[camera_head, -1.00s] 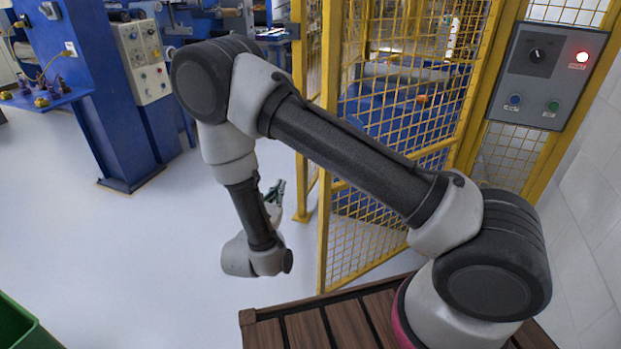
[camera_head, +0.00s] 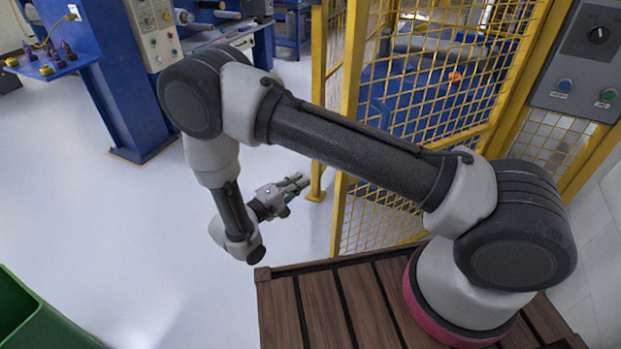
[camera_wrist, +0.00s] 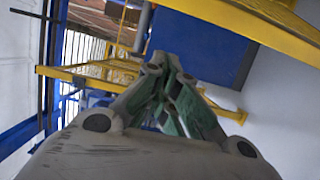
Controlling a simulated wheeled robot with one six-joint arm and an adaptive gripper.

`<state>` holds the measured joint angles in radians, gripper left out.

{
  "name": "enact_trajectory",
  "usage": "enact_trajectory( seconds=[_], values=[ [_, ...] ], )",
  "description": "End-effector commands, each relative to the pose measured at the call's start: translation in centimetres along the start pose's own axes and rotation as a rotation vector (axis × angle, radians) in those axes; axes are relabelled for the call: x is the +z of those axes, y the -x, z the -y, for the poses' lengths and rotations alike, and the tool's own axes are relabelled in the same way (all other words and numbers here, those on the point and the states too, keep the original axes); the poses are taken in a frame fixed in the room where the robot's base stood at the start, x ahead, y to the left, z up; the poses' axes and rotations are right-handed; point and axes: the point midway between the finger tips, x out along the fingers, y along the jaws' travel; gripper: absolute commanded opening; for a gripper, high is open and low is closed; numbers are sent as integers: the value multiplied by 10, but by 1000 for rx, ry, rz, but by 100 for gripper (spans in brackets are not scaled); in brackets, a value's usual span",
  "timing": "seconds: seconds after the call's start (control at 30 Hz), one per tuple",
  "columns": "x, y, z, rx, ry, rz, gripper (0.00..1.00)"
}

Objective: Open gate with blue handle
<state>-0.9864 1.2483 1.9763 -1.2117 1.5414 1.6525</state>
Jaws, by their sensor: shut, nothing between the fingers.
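The yellow mesh gate and fence panels (camera_head: 430,95) stand right of centre in the head view, behind my arm. Two yellow uprights stand close together at their left side. I cannot pick out a blue handle for certain, and my arm covers part of the mesh. My gripper (camera_head: 302,183) hangs below my forearm and points right, with its tips near the foot of the left upright in the picture. I cannot tell the depth between them. In the wrist view my gripper (camera_wrist: 160,65) has its fingers together, with nothing between them. Yellow framing (camera_wrist: 85,70) shows beyond it.
A grey control box (camera_head: 585,60) with a knob and buttons is on the fence at right. A blue machine (camera_head: 125,75) with a small shelf stands at left. A green bin (camera_head: 35,320) is at lower left. The pale floor between is clear.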

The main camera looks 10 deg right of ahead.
Motion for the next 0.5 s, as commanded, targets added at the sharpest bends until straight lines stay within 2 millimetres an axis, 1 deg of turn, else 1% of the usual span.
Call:
enact_trajectory(
  seconds=[0.17,0.3,0.43,0.5],
  values=[
    [1,-34,0,0,3,5,0],
    [1,-66,0,0,4,4,0],
    [1,-92,0,0,3,3,0],
    [11,-85,0,0,7,-5,0]
  ],
)
